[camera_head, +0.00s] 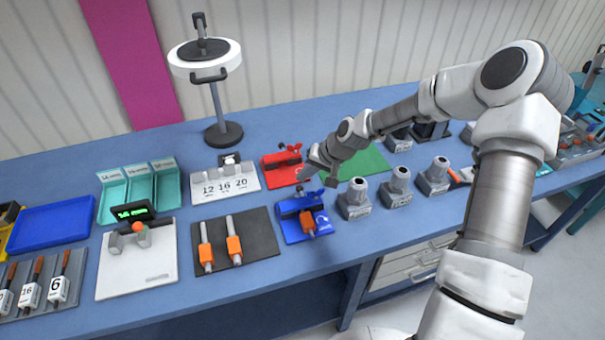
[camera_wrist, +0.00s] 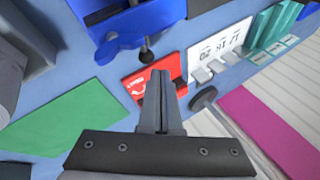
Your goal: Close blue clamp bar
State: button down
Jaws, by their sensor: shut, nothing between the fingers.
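The blue clamp (camera_head: 292,208) stands on its blue base plate near the front of the bench, with an orange-sleeved piece (camera_head: 308,222) at it. In the wrist view the blue clamp (camera_wrist: 118,38) is cut off at the top left, with a black round-ended knob (camera_wrist: 147,57) sticking out from it. I cannot tell the exact angle of its bar. My gripper (camera_head: 305,177) is above the bench, just behind the blue clamp and apart from it. In the wrist view my gripper (camera_wrist: 160,76) is shut and empty, its fingers over the red plate.
A red clamp (camera_head: 280,160) stands behind the blue one, close to my gripper. Several grey holders (camera_head: 354,200) stand to the right, near a green mat (camera_head: 372,160). A black mat (camera_head: 262,238) with orange-sleeved pieces and a numbered white block (camera_head: 225,190) lie to the left.

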jog(key=shift+d+f, duration=0.15)
jog(key=shift+w+d+f+b, duration=0.15)
jog(key=shift+d+f+b, duration=0.25)
jog(key=shift+f+b, duration=0.35)
jog(key=shift+w+d+f+b, duration=0.1)
jog(key=shift+d+f+b, duration=0.25)
jog(key=shift+f+b, duration=0.4)
jog(key=shift+f, duration=0.15)
jog(key=shift+s+d+f, duration=0.1)
jog(key=shift+f, duration=0.05)
